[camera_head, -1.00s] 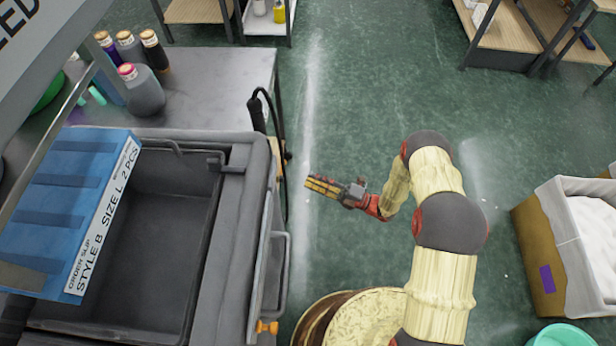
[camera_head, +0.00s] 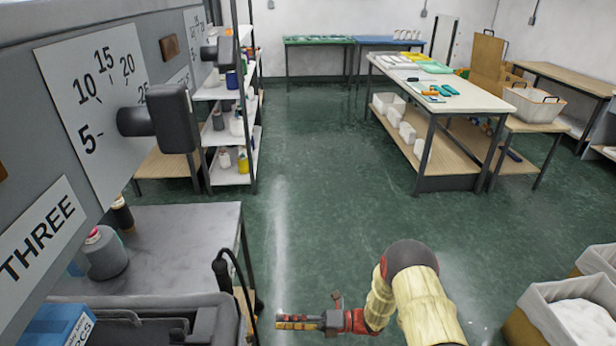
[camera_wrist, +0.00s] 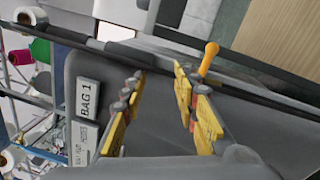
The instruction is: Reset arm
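My gripper (camera_head: 281,322) is low in the head view, pointing left, just right of the grey bin (camera_head: 205,322) at the machine. In the wrist view, the two yellow-and-red fingers of my gripper (camera_wrist: 162,112) stand apart with nothing held between them. Behind them is a grey surface with a BAG 1 label (camera_wrist: 87,98) on it, apart from the fingers as far as I can tell. My arm comes in from the lower right of the head view; its base is out of frame.
A grey side table (camera_head: 165,240) with thread cones stands at left, under the machine panel (camera_head: 110,80). A shelf rack (camera_head: 230,178) and a worktable (camera_head: 450,95) stand further back. A lined carton (camera_head: 530,325) is at lower right. Green floor between is clear.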

